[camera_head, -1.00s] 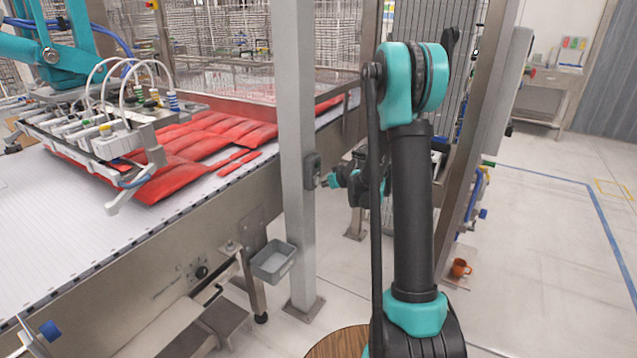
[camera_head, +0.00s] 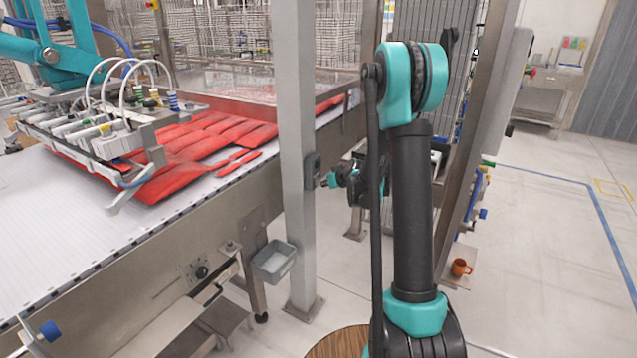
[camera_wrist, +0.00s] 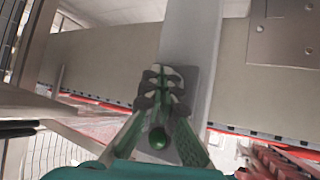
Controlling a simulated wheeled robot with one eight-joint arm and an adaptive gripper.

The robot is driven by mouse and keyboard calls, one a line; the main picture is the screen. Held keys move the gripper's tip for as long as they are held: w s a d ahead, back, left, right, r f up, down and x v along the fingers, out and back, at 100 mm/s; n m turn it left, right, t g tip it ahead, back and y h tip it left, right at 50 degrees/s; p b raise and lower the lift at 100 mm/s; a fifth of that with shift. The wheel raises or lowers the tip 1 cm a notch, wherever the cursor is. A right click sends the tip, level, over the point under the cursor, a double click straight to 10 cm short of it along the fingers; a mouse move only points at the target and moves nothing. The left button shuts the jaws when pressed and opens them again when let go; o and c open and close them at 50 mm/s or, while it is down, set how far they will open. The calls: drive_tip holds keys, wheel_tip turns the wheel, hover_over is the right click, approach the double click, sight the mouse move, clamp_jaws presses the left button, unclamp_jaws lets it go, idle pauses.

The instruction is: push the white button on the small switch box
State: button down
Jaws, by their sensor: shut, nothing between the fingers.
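The small switch box (camera_head: 312,166) is a dark grey box on the side of the upright metal post. In the wrist view the grey box (camera_wrist: 193,84) lies behind my fingers. A round green button (camera_wrist: 158,138) shows between the fingers. A pale patch shows at the fingertips, but I cannot tell whether it is the white button, which is otherwise hidden. My gripper (camera_head: 324,183) is close beside the box, on its right; it also shows in the wrist view (camera_wrist: 162,82). Its fingers are shut and empty. I cannot tell whether they touch the box.
The metal post (camera_head: 297,100) stands beside the conveyor (camera_head: 60,205), which carries red packs (camera_head: 200,150). A grey bin (camera_head: 273,262) sits low left of the post. An orange mug (camera_head: 461,267) is at the right. The floor at far right is clear.

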drive_tip(key=shift+a, duration=0.1)
idle(0.4)
drive_tip(key=shift+w+a, duration=0.25)
drive_tip(key=shift+w, duration=0.05)
drive_tip(key=shift+d, duration=0.1)
drive_tip(key=shift+s+d, duration=0.15)
drive_tip(key=shift+s, duration=0.05)
idle(0.3)
drive_tip(key=s+d, duration=0.3)
drive_tip(key=d, duration=0.2)
drive_tip(key=shift+s, duration=0.3)
